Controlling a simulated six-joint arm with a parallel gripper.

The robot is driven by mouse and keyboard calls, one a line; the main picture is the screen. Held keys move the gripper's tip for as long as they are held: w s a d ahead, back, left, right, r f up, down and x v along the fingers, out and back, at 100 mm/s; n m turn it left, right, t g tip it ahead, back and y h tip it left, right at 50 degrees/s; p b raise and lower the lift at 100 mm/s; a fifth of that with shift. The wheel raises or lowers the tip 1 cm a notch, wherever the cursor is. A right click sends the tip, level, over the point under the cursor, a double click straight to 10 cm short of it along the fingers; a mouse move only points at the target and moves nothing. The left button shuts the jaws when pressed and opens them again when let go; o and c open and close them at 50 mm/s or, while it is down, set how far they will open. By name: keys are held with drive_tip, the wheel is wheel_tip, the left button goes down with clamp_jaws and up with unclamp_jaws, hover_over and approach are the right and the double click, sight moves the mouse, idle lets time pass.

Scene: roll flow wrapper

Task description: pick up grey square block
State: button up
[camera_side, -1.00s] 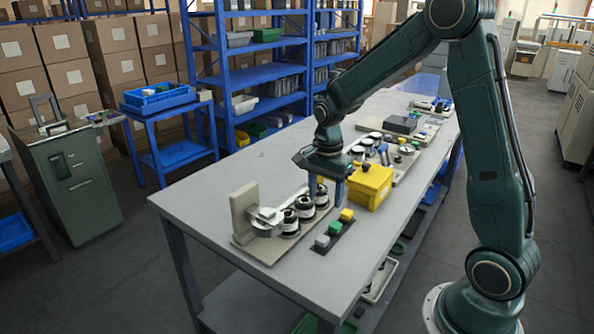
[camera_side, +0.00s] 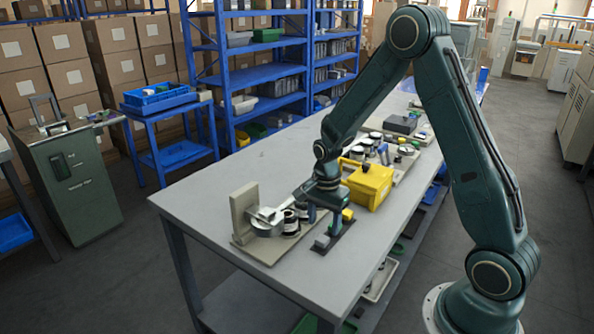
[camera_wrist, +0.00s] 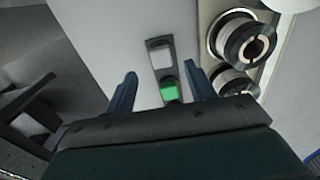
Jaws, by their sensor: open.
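The grey square block (camera_side: 321,241) sits at the near end of a dark strip on the table. In the wrist view the grey block (camera_wrist: 160,55) is just beyond my fingertips. A green block (camera_wrist: 170,91) is on the same strip, in line between my fingers in that view. A yellow block (camera_side: 347,214) sits at the strip's far end. My gripper (camera_side: 324,227) is open and low over the strip, its empty fingers also visible in the wrist view (camera_wrist: 160,70). In the side view it mostly hides the green block.
A yellow bin (camera_side: 368,184) stands behind my gripper. The table's left front (camera_side: 200,205) is clear.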

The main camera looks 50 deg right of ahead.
sight(322, 238)
drive_tip(key=shift+f, duration=0.1)
drive_tip(key=shift+w+f, duration=0.1)
drive_tip(key=shift+f, duration=2.4)
drive_tip(key=shift+c, duration=0.4)
drive_tip(key=c, duration=1)
